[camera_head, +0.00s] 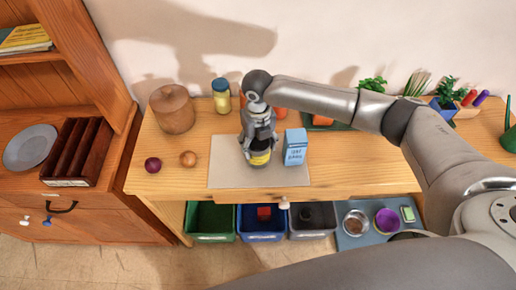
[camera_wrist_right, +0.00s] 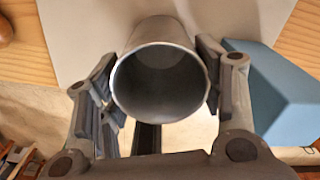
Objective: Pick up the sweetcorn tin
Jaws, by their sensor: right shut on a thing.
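The sweetcorn tin (camera_head: 260,158) shows as a yellow and dark band below my right gripper (camera_head: 260,143), over the pale mat (camera_head: 228,172) on the wooden worktop. In the right wrist view, the tin (camera_wrist_right: 160,88) is a grey metal cylinder with its round rim facing the camera. The fingers of my right gripper (camera_wrist_right: 156,72) are shut on its two sides. I cannot tell whether its base touches the mat. The gripper hides its upper part in the head view. My left gripper is not in view.
A blue carton (camera_head: 295,147) stands close right of the tin. A red onion (camera_head: 153,165), a brown onion (camera_head: 188,159), a wooden canister (camera_head: 173,109) and a yellow jar (camera_head: 221,95) stand to the left. Bins (camera_head: 209,238) sit below the worktop. The mat's front left is clear.

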